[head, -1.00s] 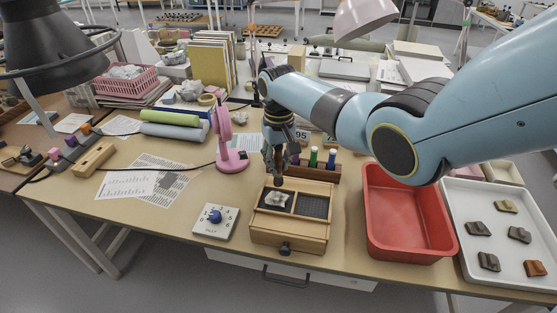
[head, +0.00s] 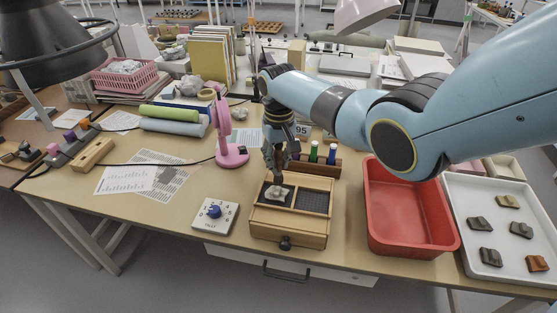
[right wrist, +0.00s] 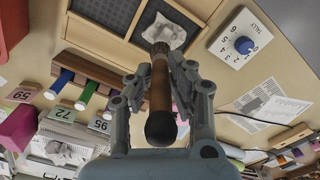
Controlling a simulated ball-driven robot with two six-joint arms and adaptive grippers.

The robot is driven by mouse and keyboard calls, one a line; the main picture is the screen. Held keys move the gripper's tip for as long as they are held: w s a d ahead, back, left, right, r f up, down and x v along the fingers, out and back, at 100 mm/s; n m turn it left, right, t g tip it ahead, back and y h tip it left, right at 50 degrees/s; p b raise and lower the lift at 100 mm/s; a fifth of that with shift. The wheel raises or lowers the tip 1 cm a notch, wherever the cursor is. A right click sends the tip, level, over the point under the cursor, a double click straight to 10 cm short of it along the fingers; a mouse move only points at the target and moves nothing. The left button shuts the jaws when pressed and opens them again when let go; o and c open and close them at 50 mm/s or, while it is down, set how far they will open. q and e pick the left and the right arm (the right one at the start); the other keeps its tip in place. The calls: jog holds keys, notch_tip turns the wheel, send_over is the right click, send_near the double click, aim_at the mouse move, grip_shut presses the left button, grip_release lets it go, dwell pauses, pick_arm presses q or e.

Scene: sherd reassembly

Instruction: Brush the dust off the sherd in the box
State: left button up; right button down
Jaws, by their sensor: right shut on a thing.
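The sherd (head: 281,197) is a pale, uneven piece in the left dark-lined compartment of the wooden box (head: 290,230). It also shows in the right wrist view (right wrist: 165,30). My right gripper (head: 277,172) is above the box's left compartment, shut on a brush with a brown handle (right wrist: 160,85). The brush's dark bristle end (right wrist: 160,48) points at the sherd and appears at its edge; I cannot tell whether they touch. My left gripper is not in view.
A red tub (head: 412,245) and a white tray (head: 470,255) with several sherds stand right of the box. A tally dial (head: 214,213) lies left of it.

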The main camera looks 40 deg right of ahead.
jog(key=shift+f+b, duration=0.6)
jog(key=shift+f, duration=0.3)
